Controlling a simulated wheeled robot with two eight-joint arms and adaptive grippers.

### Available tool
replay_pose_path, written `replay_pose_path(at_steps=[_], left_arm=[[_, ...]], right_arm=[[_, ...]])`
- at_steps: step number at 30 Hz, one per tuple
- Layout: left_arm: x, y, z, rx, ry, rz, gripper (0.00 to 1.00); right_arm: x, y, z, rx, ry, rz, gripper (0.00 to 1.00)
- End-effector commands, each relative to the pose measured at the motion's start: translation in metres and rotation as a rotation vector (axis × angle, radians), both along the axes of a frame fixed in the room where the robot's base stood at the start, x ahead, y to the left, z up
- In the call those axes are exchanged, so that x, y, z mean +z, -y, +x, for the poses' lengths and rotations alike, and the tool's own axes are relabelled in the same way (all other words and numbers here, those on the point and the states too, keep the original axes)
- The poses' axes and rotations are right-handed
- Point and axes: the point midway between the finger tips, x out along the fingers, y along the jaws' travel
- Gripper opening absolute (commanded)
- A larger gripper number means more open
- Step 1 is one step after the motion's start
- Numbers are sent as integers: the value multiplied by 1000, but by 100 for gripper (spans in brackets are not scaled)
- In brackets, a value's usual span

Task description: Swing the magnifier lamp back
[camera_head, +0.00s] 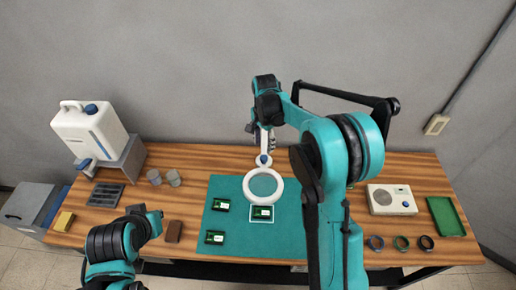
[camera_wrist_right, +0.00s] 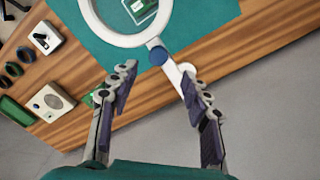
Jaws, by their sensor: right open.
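The magnifier lamp's white ring (camera_head: 263,201) hangs over the green mat, with a circuit board showing inside it. A blue joint (camera_head: 263,160) and a short white stem (camera_head: 264,144) lead from the ring up toward my right gripper (camera_head: 262,134). In the right wrist view the ring (camera_wrist_right: 120,39), blue joint (camera_wrist_right: 158,56) and stem (camera_wrist_right: 178,72) lie ahead of my gripper (camera_wrist_right: 158,77). Its fingers are spread on either side of the stem; I cannot tell if they touch it. A black lamp arm (camera_head: 345,95) runs behind my right arm, which hides part of it.
Green boards (camera_head: 215,237) lie on the green mat (camera_head: 285,240). A white jug (camera_head: 90,130) on a stand and grey cups (camera_head: 174,178) are at left. A white device (camera_head: 391,200), coil rings (camera_head: 400,243) and a green tray (camera_head: 447,216) are at right. A wall stands behind the table.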

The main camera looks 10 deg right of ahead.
Motion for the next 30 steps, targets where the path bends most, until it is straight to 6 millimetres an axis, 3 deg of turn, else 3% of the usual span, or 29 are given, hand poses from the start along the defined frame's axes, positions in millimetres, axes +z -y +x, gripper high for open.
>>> replay_pose_path(at_steps=[15, 25, 26, 30], left_arm=[[7, 0, 0, 0, 0, 0, 0], [7, 0, 0, 0, 0, 0, 0], [7, 0, 0, 0, 0, 0, 0], [7, 0, 0, 0, 0, 0, 0]], right_arm=[[-71, 0, 0, 0, 0, 0, 48], [-76, 0, 0, 1, 0, 0, 48], [-76, 0, 0, 1, 0, 0, 45], [-76, 0, 0, 1, 0, 0, 8]])
